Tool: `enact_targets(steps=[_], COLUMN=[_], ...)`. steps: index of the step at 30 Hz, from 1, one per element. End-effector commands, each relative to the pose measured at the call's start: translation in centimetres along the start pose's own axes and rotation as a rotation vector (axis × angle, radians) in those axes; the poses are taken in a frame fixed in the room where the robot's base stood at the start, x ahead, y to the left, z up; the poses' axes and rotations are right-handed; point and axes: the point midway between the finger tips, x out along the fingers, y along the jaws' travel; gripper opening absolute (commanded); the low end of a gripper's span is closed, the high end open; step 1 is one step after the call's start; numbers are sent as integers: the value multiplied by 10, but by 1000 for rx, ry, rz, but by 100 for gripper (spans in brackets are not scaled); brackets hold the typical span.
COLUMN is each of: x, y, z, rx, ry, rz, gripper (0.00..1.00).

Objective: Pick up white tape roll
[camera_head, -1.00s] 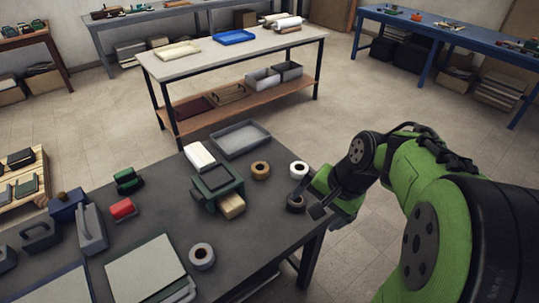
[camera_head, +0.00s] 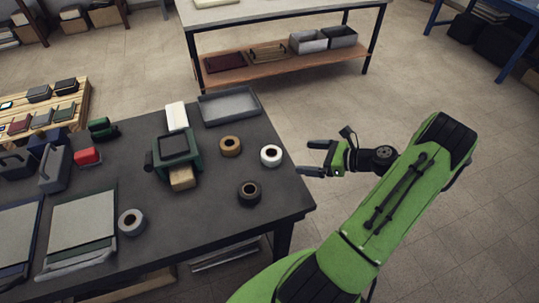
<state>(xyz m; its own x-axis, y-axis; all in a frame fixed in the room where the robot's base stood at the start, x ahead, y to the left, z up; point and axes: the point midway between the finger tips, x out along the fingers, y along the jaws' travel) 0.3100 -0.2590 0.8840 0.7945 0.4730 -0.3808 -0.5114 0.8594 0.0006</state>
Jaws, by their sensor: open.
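The white tape roll (camera_head: 271,155) lies flat near the right edge of the dark table, its dark core showing. My gripper (camera_head: 305,158) is just off the table's right edge, to the right of the roll, with its two fingers spread and pointing left toward it. Nothing is between the fingers. A gap shows between the fingertips and the roll in the picture; the height difference is hard to judge.
A brown tape roll (camera_head: 230,146), a black tape roll (camera_head: 249,193) and a grey tape roll (camera_head: 132,222) lie on the dark table (camera_head: 215,225). A grey tray (camera_head: 229,106) sits behind. A green device (camera_head: 176,152) stands left. Bare floor lies right.

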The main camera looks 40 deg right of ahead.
Motion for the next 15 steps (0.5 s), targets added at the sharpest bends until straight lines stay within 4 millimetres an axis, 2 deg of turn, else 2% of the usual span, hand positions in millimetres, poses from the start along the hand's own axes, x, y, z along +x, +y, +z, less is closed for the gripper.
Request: enact_targets(steps=[1, 6, 11, 15], x=[16, 56, 75, 101], y=[1, 1, 0, -2], z=[-2, -2, -2, -2], rx=[-1, -3, -3, -5], ry=[-2, 0, 2, 0], rz=[7, 6, 2, 6], gripper=[100, 100, 100, 100])
